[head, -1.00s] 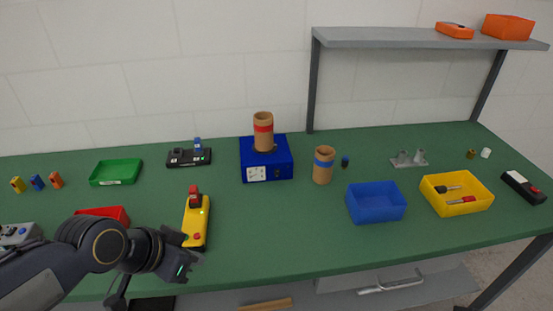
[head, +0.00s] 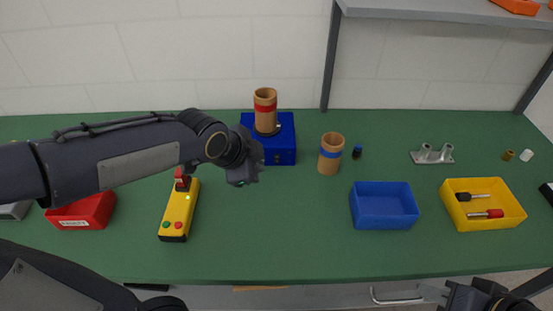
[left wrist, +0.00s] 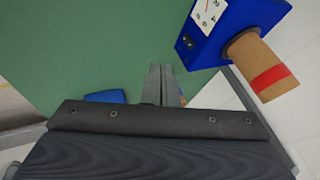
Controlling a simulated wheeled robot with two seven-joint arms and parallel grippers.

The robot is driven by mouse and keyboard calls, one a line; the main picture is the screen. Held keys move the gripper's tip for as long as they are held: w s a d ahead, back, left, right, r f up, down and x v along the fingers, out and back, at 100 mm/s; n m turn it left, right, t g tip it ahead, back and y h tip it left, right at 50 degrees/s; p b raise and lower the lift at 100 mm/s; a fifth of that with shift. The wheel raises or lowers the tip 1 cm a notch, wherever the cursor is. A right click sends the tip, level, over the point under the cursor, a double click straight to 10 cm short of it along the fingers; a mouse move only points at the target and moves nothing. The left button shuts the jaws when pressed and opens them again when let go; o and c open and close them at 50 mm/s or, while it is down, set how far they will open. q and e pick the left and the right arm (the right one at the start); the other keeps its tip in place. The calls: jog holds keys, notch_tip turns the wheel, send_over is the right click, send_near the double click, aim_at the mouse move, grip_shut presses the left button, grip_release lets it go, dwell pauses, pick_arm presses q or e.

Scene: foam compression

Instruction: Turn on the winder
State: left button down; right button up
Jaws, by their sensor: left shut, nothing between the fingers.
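The winder looks to be the blue box (head: 282,148) at the back of the table, with an upright cardboard tube (head: 265,100) with a red band on top. In the left wrist view the blue box (left wrist: 222,42) is at top right, showing a white dial (left wrist: 207,14) and a small black switch-like part (left wrist: 186,42). My left gripper (head: 244,182) is shut and empty, in front of and left of the box, apart from it. Its closed fingers (left wrist: 164,75) point over bare table. In the head view my left arm hides the box's front left. My right gripper (head: 462,298) is partly visible at the bottom right edge; its jaws are unclear.
A yellow control box (head: 179,212) with red and green buttons lies left of the gripper. A second tube (head: 331,155) with a blue band stands right of the winder. Blue (head: 384,208) and yellow (head: 450,208) trays sit further right. The front middle table is clear.

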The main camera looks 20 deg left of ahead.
aim_at(277, 159)
pick_arm(q)
jog(key=b+x, duration=0.1)
jog(key=x, duration=0.9)
jog(key=shift+w+f, duration=0.15)
jog(key=shift+f, duration=0.05)
jog(key=shift+w+a, duration=0.2)
jog(key=shift+w, duration=0.4)
jog(key=shift+w+a, duration=0.2)
jog(key=shift+w, duration=0.4)
jog(key=shift+w+a+f, duration=0.1)
jog(key=shift+w+a, duration=0.05)
jog(key=shift+w, duration=0.55)
jog(key=shift+w+a+f+b, duration=0.1)
jog(key=shift+w+f+b, duration=0.25)
jog(key=shift+b, duration=0.35)
jog(key=shift+s+r+p, duration=0.1)
jog(key=shift+r+p, duration=0.15)
jog(key=shift+p, duration=0.1)
jog(key=shift+r, duration=0.15)
